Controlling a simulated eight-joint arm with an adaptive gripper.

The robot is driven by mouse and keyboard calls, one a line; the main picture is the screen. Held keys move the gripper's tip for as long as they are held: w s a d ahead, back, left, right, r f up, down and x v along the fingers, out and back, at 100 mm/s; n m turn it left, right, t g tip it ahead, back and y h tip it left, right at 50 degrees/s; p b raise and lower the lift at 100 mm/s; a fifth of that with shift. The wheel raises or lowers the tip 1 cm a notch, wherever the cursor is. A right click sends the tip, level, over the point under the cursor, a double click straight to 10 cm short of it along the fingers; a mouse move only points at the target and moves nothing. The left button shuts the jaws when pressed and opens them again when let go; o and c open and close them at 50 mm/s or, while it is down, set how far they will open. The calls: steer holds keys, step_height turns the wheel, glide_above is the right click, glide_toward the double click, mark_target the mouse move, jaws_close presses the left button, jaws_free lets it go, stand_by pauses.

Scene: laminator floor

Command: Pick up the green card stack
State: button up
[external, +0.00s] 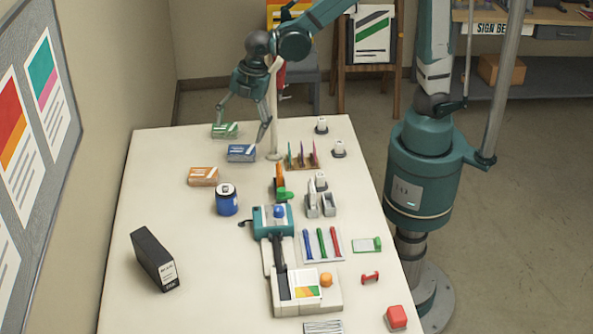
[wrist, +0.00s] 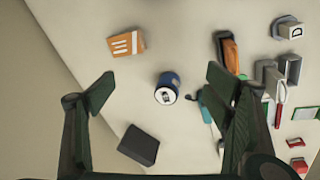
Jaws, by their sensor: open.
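The green card stack (external: 224,130) lies flat on the table near its far left edge. My gripper (external: 241,124) is above the far part of the table with its fingers spread, one over the green stack and the other to the right of it. The fingers look empty, and their exact height over the stack is hard to tell. In the wrist view my gripper (wrist: 158,82) is also open, and the green stack does not show there.
A blue card stack (external: 242,153) and an orange one (external: 203,176) lie nearer, close by. A blue jar (external: 227,200) and black box (external: 154,260) stand farther forward. A thin pole (external: 273,115) rises right of my gripper. The table's left side has free room.

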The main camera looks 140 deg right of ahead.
steer(key=s+d+f+n+g+p, duration=0.1)
steer(key=s+d+f+p, duration=0.2)
steer(key=d, duration=0.5)
steer(key=s+d+f+n+p, duration=0.1)
steer(key=s+d+f, duration=0.2)
steer(key=s+d, duration=0.35)
steer(key=n+g+y+p, duration=0.1)
steer(key=y+p, duration=0.1)
steer(key=p, duration=0.1)
glide_above(225, 126)
step_height(225, 126, down, 7)
steer(key=shift+s+d, duration=0.1)
steer(key=shift+d, duration=0.05)
steer(key=shift+f, duration=0.2)
steer(key=shift+f, duration=1.15)
steer(key=shift+f, duration=0.15)
steer(key=shift+f, duration=2.45)
